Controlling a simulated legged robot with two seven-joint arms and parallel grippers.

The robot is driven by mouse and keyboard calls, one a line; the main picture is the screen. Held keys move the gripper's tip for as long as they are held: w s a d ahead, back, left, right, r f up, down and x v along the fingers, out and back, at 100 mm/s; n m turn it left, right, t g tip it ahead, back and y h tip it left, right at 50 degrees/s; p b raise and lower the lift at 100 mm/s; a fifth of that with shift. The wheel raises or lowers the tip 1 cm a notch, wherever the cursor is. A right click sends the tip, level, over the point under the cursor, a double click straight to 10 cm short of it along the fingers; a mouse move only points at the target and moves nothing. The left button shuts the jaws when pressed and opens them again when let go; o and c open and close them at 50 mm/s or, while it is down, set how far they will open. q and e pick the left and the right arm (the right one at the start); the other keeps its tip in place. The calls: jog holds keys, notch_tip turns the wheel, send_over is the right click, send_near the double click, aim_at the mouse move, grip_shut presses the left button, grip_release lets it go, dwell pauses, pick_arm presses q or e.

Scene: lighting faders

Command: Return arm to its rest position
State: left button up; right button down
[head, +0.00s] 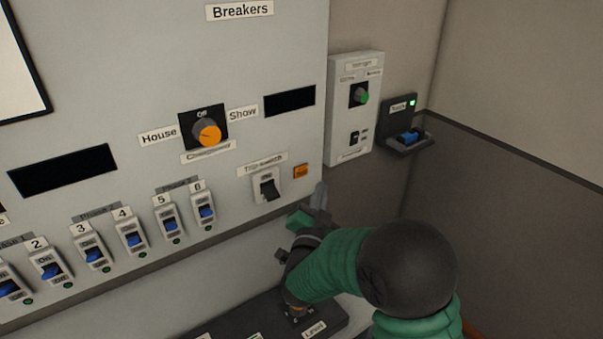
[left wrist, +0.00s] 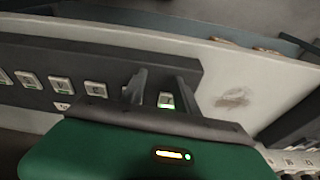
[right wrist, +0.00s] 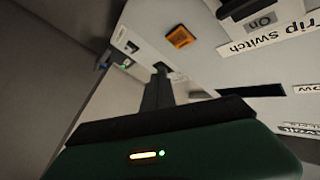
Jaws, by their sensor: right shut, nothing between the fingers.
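My right arm, with green and black links, reaches in from the lower right in the head view. Its gripper (head: 318,197) is in front of the panel, below and right of the trip switch (head: 267,186). In the right wrist view the fingers of this gripper (right wrist: 159,72) are together with nothing between them. The trip switch, upside down there, shows partly at the top right (right wrist: 245,8). My left gripper (left wrist: 163,78) shows only in the left wrist view.
The breaker panel (head: 225,60) carries an orange knob (head: 208,134), an orange button (head: 301,171) and several blue breaker switches (head: 130,240). A dark console (head: 262,322) lies below the arm.

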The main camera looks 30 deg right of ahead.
dwell(0.5)
